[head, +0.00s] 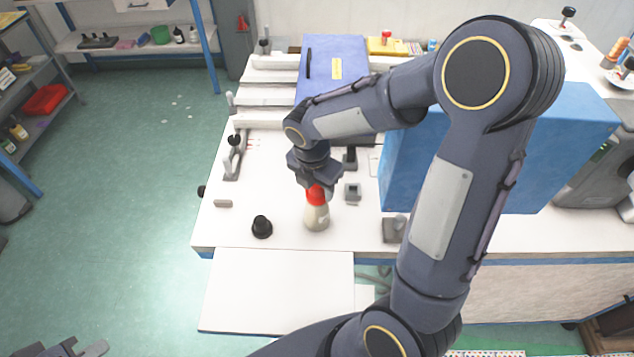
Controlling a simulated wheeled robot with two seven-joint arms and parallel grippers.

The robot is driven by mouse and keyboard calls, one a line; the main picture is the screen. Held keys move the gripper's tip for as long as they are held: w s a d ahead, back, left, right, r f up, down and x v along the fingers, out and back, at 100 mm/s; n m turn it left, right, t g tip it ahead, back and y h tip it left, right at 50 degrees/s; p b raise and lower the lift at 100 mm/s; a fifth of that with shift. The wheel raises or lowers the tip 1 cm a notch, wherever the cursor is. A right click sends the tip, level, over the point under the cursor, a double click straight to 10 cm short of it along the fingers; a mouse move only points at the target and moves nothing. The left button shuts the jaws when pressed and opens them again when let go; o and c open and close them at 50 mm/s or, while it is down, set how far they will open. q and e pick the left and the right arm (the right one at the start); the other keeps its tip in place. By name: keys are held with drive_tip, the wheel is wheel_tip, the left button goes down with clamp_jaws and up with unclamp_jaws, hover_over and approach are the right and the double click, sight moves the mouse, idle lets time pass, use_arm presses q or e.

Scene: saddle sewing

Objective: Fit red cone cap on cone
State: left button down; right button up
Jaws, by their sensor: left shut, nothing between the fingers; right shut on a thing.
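The cone (317,218) is pale beige and stands upright on the white table. The red cone cap (316,196) is at the top of the cone, directly over it. I cannot tell whether it is fully seated. My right gripper (318,187) points down from above and is shut on the red cap. Its fingers hide the cap's upper part. My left gripper (82,349) is shut and empty at the bottom left corner, over the floor and partly cut off by the frame edge.
A black knob-like piece (262,227) stands left of the cone. A small grey block (352,193) is right of it. A large blue box (420,165) stands further right, partly behind my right arm. A white board (275,290) lies in front, its near part bare.

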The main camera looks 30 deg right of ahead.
use_arm(q)
drive_tip(key=shift+f, duration=0.65)
use_arm(e)
drive_tip(key=shift+f, duration=0.65)
use_arm(q)
drive_tip(key=shift+r+p, duration=0.35)
drive_tip(key=shift+p, duration=0.1)
use_arm(e)
drive_tip(key=shift+r, duration=0.3)
use_arm(q)
drive_tip(key=shift+r+p, duration=0.6)
use_arm(e)
drive_tip(key=shift+r, duration=0.35)
use_arm(q)
drive_tip(key=shift+f, duration=0.25)
use_arm(e)
drive_tip(key=shift+f, duration=0.4)
drive_tip(key=o, duration=1)
drive_tip(key=shift+r, duration=0.1)
